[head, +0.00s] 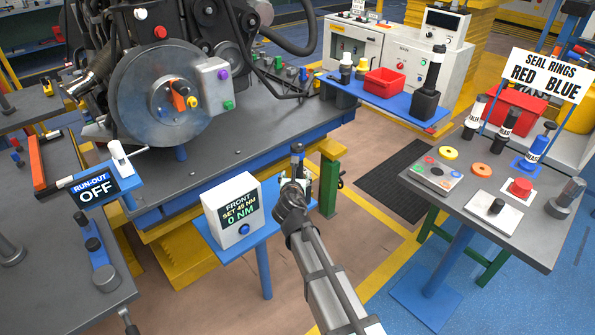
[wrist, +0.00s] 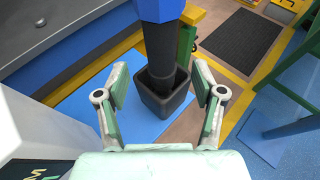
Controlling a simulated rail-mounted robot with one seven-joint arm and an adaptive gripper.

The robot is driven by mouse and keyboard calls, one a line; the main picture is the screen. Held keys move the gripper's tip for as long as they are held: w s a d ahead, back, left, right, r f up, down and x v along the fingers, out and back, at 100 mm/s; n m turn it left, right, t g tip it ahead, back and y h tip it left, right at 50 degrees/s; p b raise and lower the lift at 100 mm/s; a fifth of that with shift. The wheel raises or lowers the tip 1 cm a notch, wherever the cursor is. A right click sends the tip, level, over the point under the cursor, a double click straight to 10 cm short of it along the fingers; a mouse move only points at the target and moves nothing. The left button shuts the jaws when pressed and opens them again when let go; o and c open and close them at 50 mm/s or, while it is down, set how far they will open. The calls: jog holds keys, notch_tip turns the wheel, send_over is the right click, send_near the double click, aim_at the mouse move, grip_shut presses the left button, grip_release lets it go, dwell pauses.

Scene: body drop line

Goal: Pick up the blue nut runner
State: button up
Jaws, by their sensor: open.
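The blue nut runner (wrist: 160,45) stands upright in the wrist view, with a blue upper part and a dark shaft. Its lower end sits in a dark square holder (wrist: 153,102) on a blue stand (wrist: 85,105). My gripper (wrist: 161,68) is open, with one pale green finger on each side of the shaft and holder. A gap shows on both sides in this view. In the head view the nut runner (head: 297,157) shows just beyond my gripper (head: 296,186), which hides its lower part.
A white box with a "FRONT" display (head: 233,211) stands close at the left on the same stand. Behind is the heavy workbench with a large round disc (head: 150,70). A grey table (head: 470,205) with seal rings and bottles is at right. Floor lies between.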

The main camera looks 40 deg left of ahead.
aim_at(297, 171)
jog(key=shift+p+x, duration=0.4)
jog(key=shift+x, duration=2.8)
jog(key=shift+w+r, duration=0.1)
jog(key=shift+r, duration=0.05)
grip_shut()
